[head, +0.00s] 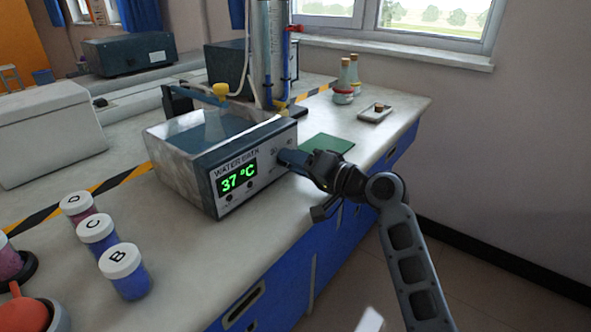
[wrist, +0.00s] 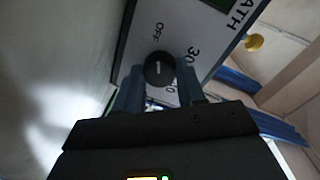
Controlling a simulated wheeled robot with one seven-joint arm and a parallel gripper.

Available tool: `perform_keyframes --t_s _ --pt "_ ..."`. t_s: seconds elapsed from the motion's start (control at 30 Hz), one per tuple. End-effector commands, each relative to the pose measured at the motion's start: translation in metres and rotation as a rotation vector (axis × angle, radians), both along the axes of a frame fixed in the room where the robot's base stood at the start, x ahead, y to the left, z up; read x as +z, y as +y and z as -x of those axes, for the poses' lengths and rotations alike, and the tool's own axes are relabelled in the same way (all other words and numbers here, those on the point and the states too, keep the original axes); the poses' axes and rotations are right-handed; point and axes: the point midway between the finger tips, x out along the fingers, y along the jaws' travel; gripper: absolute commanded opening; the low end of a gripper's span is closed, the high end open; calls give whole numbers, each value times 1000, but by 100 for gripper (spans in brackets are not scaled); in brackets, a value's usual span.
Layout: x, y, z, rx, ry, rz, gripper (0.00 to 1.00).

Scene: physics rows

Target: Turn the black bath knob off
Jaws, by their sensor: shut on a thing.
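The water bath (head: 208,160) stands on the bench with its lit display reading 37 °C. The black knob (wrist: 159,69) is on the bath's front panel and carries a short white mark. In the wrist view, OFF is printed near the knob, with a 30 on the other side; I cannot tell exactly where the mark points. My gripper (head: 284,157) reaches the right end of the panel and hides the knob in the head view. Its two blue fingers are on either side of the knob and shut on it.
Lidded jars (head: 122,270) marked B, C and D stand on the bench at the left. A green mat (head: 327,146) lies behind my gripper. A small white tray (head: 375,113) and two bottles (head: 344,88) stand farther back. The floor at the right is clear.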

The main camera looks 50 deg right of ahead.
Motion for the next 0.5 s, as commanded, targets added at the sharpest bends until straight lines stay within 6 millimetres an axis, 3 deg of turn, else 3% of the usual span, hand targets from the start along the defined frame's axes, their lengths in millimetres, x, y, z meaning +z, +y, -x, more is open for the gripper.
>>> perform_keyframes --t_s 0.5 --pt "-3 1 0 2 2 121 8"
